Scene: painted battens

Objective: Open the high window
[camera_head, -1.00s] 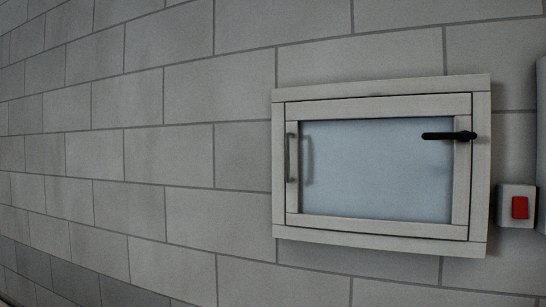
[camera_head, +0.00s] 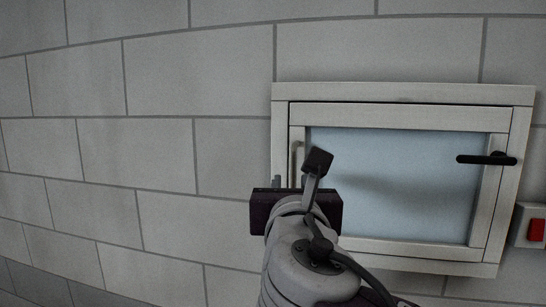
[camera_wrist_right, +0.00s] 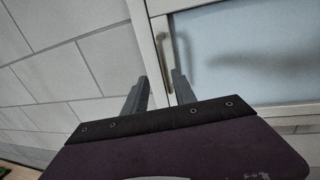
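The high window (camera_head: 395,180) has a pale wooden frame and a bluish pane, and its sash looks closed. A black lever handle (camera_head: 487,159) lies horizontal on its right side. A grey vertical pull handle (camera_head: 297,155) is on the left side of the sash, its lower part hidden by my right arm. My right gripper (camera_head: 290,181) is in front of the window's lower left side. In the right wrist view its two fingers (camera_wrist_right: 160,93) are apart with nothing held, and the pull handle (camera_wrist_right: 164,55) shows just beyond the gap between them. My left gripper is not in view.
A light box with a red switch (camera_head: 537,230) is on the wall right of the window. The grey block wall (camera_head: 160,170) left of the window is bare and clear.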

